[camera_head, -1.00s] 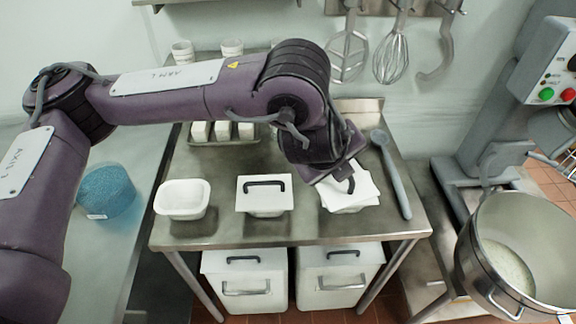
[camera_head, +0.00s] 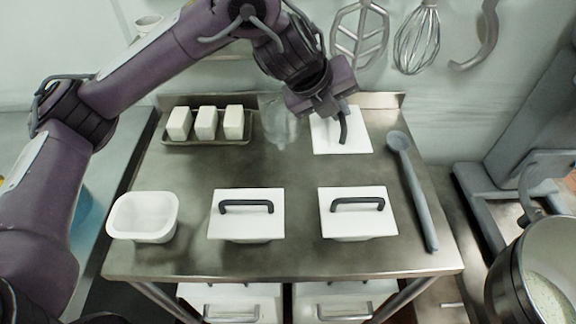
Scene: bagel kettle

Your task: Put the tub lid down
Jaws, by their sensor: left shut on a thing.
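My left gripper (camera_head: 343,122) is shut on the handle of a white square tub lid (camera_head: 342,141) at the back right of the steel table. The lid looks about level, and I cannot tell whether it touches the table. An open white tub (camera_head: 143,218) stands at the front left with no lid on it. Two more tubs stand to its right, a middle one (camera_head: 246,217) and a right one (camera_head: 357,216), each covered by a white lid with a dark handle. My right gripper is not in view.
A tray (camera_head: 207,143) with white blocks stands at the back left, with a clear glass vessel (camera_head: 279,122) beside it. A grey long-handled spoon (camera_head: 413,190) lies along the right edge. The steel table (camera_head: 290,260) is bare in the centre. A large metal bowl (camera_head: 505,285) is at right.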

